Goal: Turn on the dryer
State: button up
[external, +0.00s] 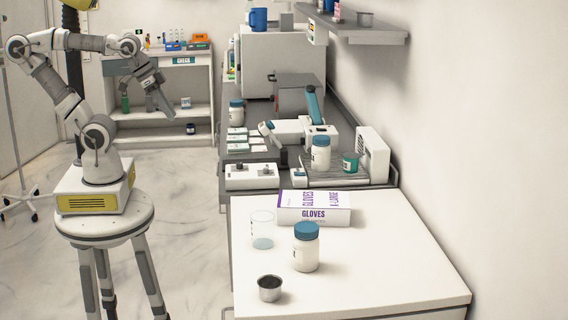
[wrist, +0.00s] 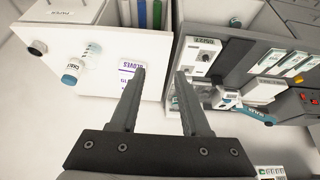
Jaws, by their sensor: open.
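My gripper (external: 163,107) is raised in the air at the left of the counter, fingers pointing down. In the wrist view my gripper (wrist: 160,71) is open, with nothing between its two dark fingers. A white unit (wrist: 198,56) with a dark knob and a small label stands just right of the fingertips in that view, apart from them. It may be the dryer, but I cannot read the label surely. In the external view a low white box (external: 251,176) with dark marks sits at the counter's near end, and a white upright panel (external: 373,156) stands by the wall.
The white table (external: 400,272) holds a glove box (external: 313,208), a blue-capped bottle (external: 306,248), a clear beaker (external: 262,230) and a metal cup (external: 270,288).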

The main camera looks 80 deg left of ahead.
jog(key=shift+w+r, duration=0.15)
jog(key=shift+w, duration=0.1)
jog(key=shift+c, duration=1.1)
jog(key=shift+g, duration=0.4)
jog(key=w, duration=0.2)
jog(key=w+a+r, duration=0.1)
jog(key=w, duration=0.2)
jog(key=w+r+b, duration=0.1)
jog(key=w, duration=0.2)
jog(key=shift+w+a+r, duration=0.1)
jog(key=shift+a+r, duration=0.1)
jog(key=shift+r, duration=0.05)
grip_shut()
jog(key=w+a+f, duration=0.3)
jog(key=w+f, duration=0.1)
jog(key=w, duration=0.5)
jog(key=w+a+f+g+b, duration=0.1)
jog(key=w+a+f, duration=0.3)
jog(key=w, duration=0.6)
jog(key=w+a+f+g+b, duration=0.1)
jog(key=w+a+f, duration=0.2)
jog(key=w, duration=0.6)
jog(key=shift+w+a+f, duration=0.15)
jog(key=shift+a+f, duration=0.1)
jog(key=shift+f, duration=0.45)
